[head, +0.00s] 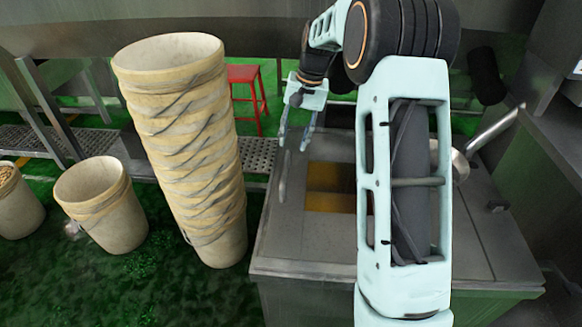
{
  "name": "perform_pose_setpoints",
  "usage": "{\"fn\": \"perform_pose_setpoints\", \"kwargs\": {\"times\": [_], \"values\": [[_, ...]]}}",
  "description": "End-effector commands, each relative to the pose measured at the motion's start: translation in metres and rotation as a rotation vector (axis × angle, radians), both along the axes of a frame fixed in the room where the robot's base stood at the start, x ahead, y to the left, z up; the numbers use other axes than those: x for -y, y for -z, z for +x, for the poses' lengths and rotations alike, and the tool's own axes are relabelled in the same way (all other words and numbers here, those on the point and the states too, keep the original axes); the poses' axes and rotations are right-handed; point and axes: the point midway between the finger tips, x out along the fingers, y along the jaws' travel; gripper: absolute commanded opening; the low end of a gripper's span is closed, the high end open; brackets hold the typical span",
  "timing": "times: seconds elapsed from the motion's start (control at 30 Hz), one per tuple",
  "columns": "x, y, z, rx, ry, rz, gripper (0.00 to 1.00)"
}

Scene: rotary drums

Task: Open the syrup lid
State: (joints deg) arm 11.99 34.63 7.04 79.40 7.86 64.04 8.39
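The syrup tank (290,255) is a grey metal box in front of me. Its top has a rectangular opening showing yellow-brown syrup (330,190) inside. My arm hides the right part of this opening, and I cannot make out the whole lid or its position. A thin upright grey piece, perhaps a handle (283,180), shows at the left of the opening. My gripper (293,146) points down with its two fingers apart and nothing visible between them. It appears above the tank's back left part, near the upright piece; whether they touch is unclear.
A tall stack of beige buckets (195,150) stands close left of the tank. Single buckets (102,205) stand further left on the green floor. A red stool (247,95) is behind. A slanted metal pipe (493,130) is at the tank's right.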

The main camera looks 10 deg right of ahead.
Motion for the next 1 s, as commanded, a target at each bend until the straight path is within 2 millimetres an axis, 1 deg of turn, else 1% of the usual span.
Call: {"fn": "perform_pose_setpoints", "kwargs": {"times": [0.17,0.4,0.53,0.7,1.0], "values": [[-0.004,0.025,0.0,-0.005,0.001,0.002,0.33],[-0.013,0.071,0.003,-0.004,0.001,0.0,0.33],[-0.016,0.089,0.005,-0.002,0.001,0.0,0.33],[-0.019,0.102,0.006,-0.001,0.001,-0.001,0.33],[-0.019,0.104,0.006,0.0,0.0,-0.001,0.33]]}}
